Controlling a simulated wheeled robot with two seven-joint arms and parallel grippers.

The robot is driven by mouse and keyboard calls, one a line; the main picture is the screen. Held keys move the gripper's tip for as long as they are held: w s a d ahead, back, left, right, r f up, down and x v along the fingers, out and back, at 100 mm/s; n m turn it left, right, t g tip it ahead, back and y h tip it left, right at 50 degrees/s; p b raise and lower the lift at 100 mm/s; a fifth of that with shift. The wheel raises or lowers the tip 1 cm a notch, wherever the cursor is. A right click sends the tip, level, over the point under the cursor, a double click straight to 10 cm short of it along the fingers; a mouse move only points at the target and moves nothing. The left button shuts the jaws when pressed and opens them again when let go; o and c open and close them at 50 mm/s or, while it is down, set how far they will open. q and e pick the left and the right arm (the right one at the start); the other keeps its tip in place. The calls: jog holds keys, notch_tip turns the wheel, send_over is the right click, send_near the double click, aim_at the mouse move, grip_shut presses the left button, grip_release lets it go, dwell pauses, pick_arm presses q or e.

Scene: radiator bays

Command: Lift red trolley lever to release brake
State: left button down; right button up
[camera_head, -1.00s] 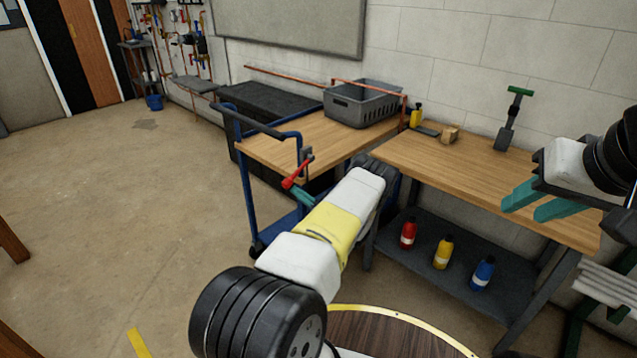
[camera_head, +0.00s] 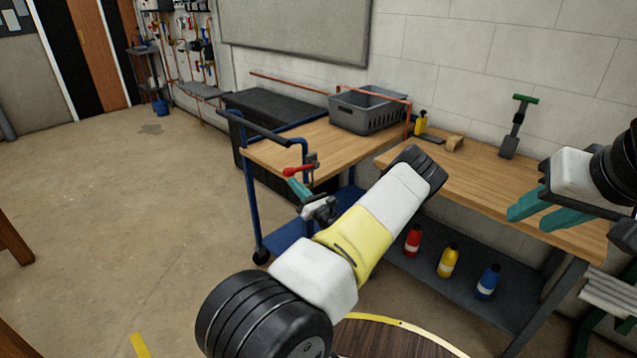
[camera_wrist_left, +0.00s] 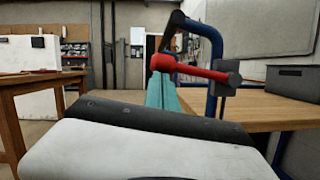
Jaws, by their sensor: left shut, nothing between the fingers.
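The blue trolley (camera_head: 252,200) stands left of the workbench, with a wooden top. Its red lever (camera_head: 298,169) is on a grey bracket at the near upright and now lies nearly level, its knob end to the left. In the left wrist view the red lever (camera_wrist_left: 195,68) runs from its round knob to the bracket at right. My left gripper (camera_head: 297,186) is shut and empty, its teal fingers just under the knob; contact is hard to tell. The fingers (camera_wrist_left: 162,94) point up at the knob in the wrist view. My right gripper (camera_head: 540,211) is open and empty, in front of the workbench.
A grey crate (camera_head: 368,108) and a copper pipe stand on the trolley's top. The workbench (camera_head: 500,180) holds a wooden block and a green-handled tool, with red, yellow and blue bottles on its lower shelf.

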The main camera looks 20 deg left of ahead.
aim_at(290, 169)
pick_arm(q)
notch_tip(290, 169, up, 2)
jog(key=shift+r+m+t+h, duration=0.15)
jog(key=shift+m+t+h, duration=0.25)
jog(key=shift+m, duration=0.8)
jog(key=shift+w+r, duration=0.15)
jog(key=shift+r, duration=0.5)
